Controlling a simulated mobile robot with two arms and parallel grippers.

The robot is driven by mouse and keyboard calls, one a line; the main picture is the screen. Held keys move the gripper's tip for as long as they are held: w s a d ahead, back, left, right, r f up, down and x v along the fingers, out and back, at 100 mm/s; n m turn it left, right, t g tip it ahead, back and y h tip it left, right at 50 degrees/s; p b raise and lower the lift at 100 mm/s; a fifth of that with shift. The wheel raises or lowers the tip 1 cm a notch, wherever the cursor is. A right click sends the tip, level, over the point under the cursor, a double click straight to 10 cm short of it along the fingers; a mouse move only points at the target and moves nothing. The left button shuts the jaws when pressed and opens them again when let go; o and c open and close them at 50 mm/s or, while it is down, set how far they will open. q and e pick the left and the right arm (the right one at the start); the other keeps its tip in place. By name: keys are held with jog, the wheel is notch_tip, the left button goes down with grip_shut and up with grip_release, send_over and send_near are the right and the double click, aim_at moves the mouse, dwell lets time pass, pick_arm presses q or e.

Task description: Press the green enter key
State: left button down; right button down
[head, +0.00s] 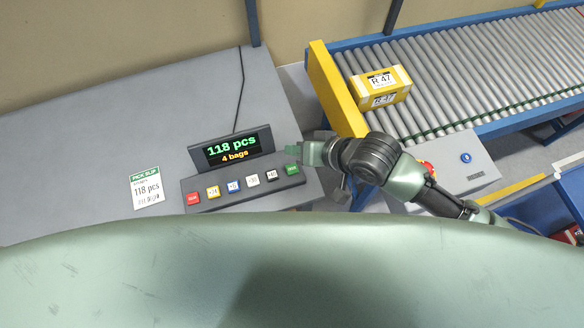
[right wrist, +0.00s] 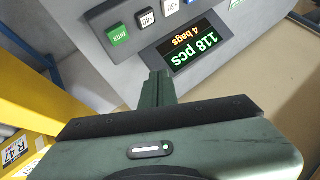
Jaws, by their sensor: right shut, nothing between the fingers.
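The green enter key (head: 292,169) is at the right end of the key row on the grey key panel (head: 240,196). It also shows in the right wrist view (right wrist: 118,36), with the word ENTER on it. My right gripper (head: 290,150) is shut and empty, just behind the key in the head view. In the right wrist view its fingertips (right wrist: 158,76) are apart from the key, nearer the display. The display (head: 233,147) reads "118 pcs" and "4 bags". My left gripper is out of view.
Other coloured keys, including a red one (head: 193,198), line the panel to the left. A pick slip (head: 147,187) reading 118 pcs lies on the grey table (head: 80,120). A yellow box (head: 381,86) marked R 47 stands on the roller conveyor (head: 470,65). A control box (head: 466,165) is at right.

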jog(key=b, duration=0.6)
send_over(295, 171)
notch_tip(295, 171, down, 5)
jog(key=shift+f, duration=0.2)
jog(key=shift+f+b, duration=0.5)
jog(key=shift+f, duration=0.7)
jog(key=shift+f, duration=0.15)
dwell(0.4)
jog(key=shift+f, duration=0.25)
jog(key=shift+f, duration=0.5)
dwell(0.8)
jog(key=shift+r+p, duration=0.9)
jog(key=shift+p, duration=0.45)
